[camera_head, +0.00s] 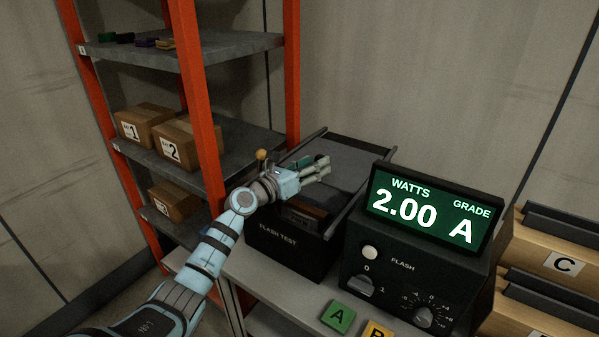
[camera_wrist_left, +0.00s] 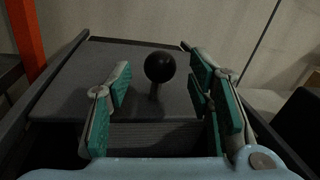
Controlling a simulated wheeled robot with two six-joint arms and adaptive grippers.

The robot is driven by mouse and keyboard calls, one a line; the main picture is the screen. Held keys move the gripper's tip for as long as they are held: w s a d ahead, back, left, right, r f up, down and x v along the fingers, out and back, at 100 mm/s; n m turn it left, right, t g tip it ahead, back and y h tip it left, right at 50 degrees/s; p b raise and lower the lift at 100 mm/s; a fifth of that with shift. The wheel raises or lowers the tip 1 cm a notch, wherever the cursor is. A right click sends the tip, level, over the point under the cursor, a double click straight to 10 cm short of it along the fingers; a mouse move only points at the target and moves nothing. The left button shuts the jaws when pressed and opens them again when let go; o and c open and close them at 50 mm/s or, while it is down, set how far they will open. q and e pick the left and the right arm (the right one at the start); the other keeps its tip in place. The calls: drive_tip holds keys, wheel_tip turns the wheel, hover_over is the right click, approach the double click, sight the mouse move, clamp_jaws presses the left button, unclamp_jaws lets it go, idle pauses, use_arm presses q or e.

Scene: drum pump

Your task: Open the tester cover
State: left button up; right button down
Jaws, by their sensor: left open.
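The tester is a black box marked FLASH TEST (camera_head: 278,236) on the bench, with raised side rails. A grey panel (camera_head: 350,180), which looks like its cover, lies between the rails; it also fills the middle of the left wrist view (camera_wrist_left: 75,85). A black ball knob (camera_wrist_left: 159,67) on a short stem stands up from the panel. My left gripper (camera_head: 318,168) is open above the box. In the left wrist view the knob appears between its green-padded fingers (camera_wrist_left: 165,105), with no visible contact. Part of the box front opening is dark. My right gripper is not in view.
A meter (camera_head: 395,262) showing 2.00 WATTS, GRADE A stands right of the tester. Green A (camera_head: 338,317) and yellow B (camera_head: 377,331) tiles lie in front. An orange-posted shelf (camera_head: 201,110) with boxes stands left. Wooden bins (camera_head: 563,266) are at right.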

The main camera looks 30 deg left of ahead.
use_arm(q)
drive_tip(key=v, duration=0.8)
drive_tip(key=shift+s+a, duration=0.1)
drive_tip(key=shift+s, duration=0.2)
drive_tip(key=shift+w, duration=0.1)
